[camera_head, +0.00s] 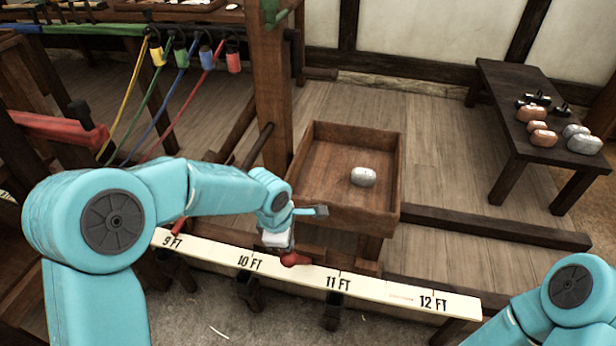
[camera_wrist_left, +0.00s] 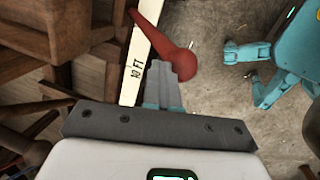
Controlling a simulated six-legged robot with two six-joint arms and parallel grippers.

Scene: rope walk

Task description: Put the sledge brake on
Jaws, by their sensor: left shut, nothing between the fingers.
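The wooden sledge box (camera_head: 347,212) stands behind the marked rail, with one silver weight (camera_head: 363,176) in it. A red lever with a rounded knob (camera_head: 293,259), which looks like the brake handle, is at the rail between the 10 FT and 11 FT marks. It also shows in the left wrist view (camera_wrist_left: 178,60), just beyond my fingertips. My left gripper (camera_head: 279,247) is shut and empty right at the red lever; its fingers (camera_wrist_left: 166,78) seem to meet or touch it, but I cannot tell contact for certain. My right gripper is out of view; only its arm shows at lower right.
The cream rail (camera_head: 390,293) with foot marks runs across the front. A dark table (camera_head: 500,98) at right holds copper and silver weights and black fittings. Coloured cords with bobbins (camera_head: 206,56) hang at upper left, beside a wooden post (camera_head: 273,80).

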